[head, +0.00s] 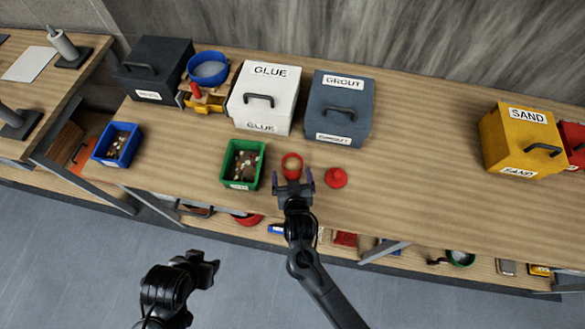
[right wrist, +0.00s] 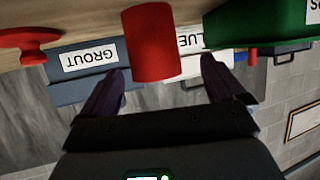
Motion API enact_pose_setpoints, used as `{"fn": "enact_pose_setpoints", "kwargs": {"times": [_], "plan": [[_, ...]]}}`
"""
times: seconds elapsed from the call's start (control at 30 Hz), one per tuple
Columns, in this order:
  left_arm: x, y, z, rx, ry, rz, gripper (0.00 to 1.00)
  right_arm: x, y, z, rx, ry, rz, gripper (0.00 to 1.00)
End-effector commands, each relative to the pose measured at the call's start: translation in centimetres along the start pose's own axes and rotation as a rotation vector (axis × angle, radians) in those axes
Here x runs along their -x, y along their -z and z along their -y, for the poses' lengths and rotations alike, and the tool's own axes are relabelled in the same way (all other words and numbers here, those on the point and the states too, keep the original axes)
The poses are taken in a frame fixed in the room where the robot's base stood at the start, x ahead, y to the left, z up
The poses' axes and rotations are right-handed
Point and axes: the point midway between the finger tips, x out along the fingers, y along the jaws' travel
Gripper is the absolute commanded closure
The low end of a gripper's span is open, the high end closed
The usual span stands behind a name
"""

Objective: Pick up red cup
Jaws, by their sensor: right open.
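The red cup (head: 291,160) stands on the wooden workbench (head: 420,170), between a green bin and a small red knob-shaped object. My right gripper (head: 293,179) is at the near side of the cup, its fingers spread and pointing at it. In the right wrist view the red cup (right wrist: 152,42) shows between and just beyond the open fingertips (right wrist: 163,72), with space on both sides; nothing is held. My left gripper (head: 204,268) is over the floor, away from the bench; its jaw opening is unclear.
The green bin (head: 225,180) with small pieces is close left of the cup. The red knob-shaped object (head: 336,178) is close right. The white glue box (head: 265,88) and grey grout box (head: 345,95) stand behind. The bench is clear further right, before the yellow sand box (head: 505,150).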

Motion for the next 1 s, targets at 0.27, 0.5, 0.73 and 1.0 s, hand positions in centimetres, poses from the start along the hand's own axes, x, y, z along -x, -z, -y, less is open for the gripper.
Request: {"fn": "enact_pose_setpoints", "kwargs": {"times": [0.27, 0.5, 0.73, 1.0], "plan": [[0.2, 0.1, 0.2, -0.009, 0.008, 0.0, 0.57, -2.4, 0.2, -0.6, 0.002, -0.002, -0.002, 0.04], [0.1, 0.1, 0.2, -0.008, 0.007, -0.001, 0.57, -4.9, 0.1, -0.8, 0.001, 0.0, 0.0, 0.04], [0.1, 0.1, 0.1, -0.003, 0.003, -0.002, 0.57, -5.4, 0.1, -0.8, -0.001, 0.0, 0.0, 0.04], [0.1, 0.1, -0.1, 0.004, -0.003, -0.003, 0.57, -5.3, 0.1, -0.8, 0.0, 0.001, 0.0, 0.3]]}}
